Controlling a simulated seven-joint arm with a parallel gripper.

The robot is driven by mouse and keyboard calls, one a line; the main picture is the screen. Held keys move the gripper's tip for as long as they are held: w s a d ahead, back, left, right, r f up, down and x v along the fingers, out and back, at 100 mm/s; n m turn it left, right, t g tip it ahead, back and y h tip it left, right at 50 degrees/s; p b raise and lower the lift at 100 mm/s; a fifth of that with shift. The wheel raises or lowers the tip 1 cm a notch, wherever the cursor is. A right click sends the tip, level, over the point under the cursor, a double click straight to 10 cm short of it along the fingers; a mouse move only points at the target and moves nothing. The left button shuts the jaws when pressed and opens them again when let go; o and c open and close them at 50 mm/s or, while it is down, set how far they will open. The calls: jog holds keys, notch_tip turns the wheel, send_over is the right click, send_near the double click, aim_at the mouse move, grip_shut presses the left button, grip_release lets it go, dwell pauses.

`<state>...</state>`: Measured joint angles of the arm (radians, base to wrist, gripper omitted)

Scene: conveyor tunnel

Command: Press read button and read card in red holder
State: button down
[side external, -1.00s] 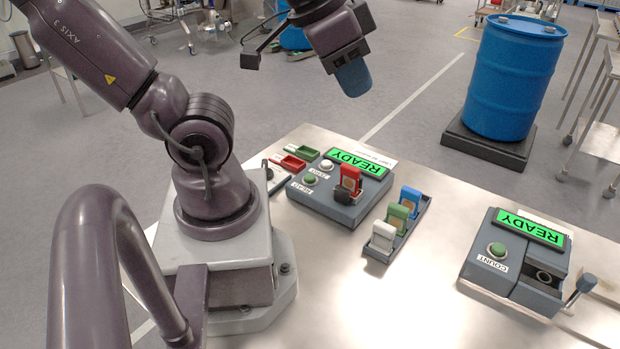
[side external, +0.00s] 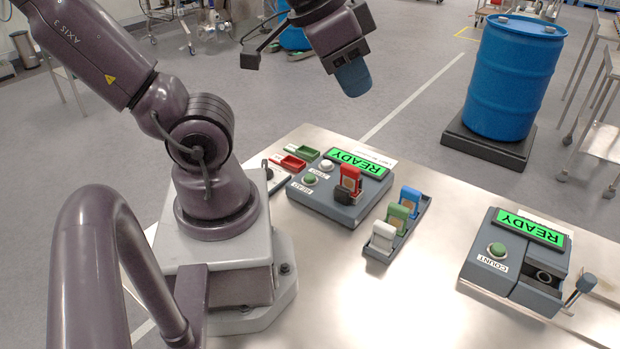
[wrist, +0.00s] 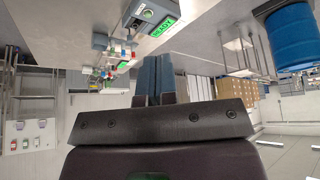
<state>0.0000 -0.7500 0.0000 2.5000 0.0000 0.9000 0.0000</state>
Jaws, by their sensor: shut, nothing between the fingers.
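The card reader box (side external: 345,212) stands on the metal table, with a green READY screen (side external: 357,163). Its READ button (side external: 309,179) is round and green, with a paler second button beside it. A red card holder (side external: 349,180) stands upright in the reader's slot, with a tan card face showing. A rack (side external: 400,240) beside it holds blue (side external: 410,197), green (side external: 397,217) and white (side external: 383,235) holders. My gripper (side external: 354,80) hangs above and behind the reader, touching nothing. In the wrist view its blue fingers (wrist: 159,78) are together and empty.
A second box (side external: 515,265) with a COUNT button, READY screen and side lever sits at the table's right. Small red (side external: 287,163) and green (side external: 307,153) trays lie behind the reader. A blue drum (side external: 515,75) stands on the floor beyond. The table's front middle is clear.

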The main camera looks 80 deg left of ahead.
jog(key=n+g+h, duration=0.6)
jog(key=n+h, duration=0.3)
jog(key=n, duration=1.7)
send_over(312, 175)
notch_tip(312, 175, down, 19)
jog(key=shift+f, duration=0.15)
jog(key=shift+f, duration=4.45)
jog(key=shift+f, duration=0.1)
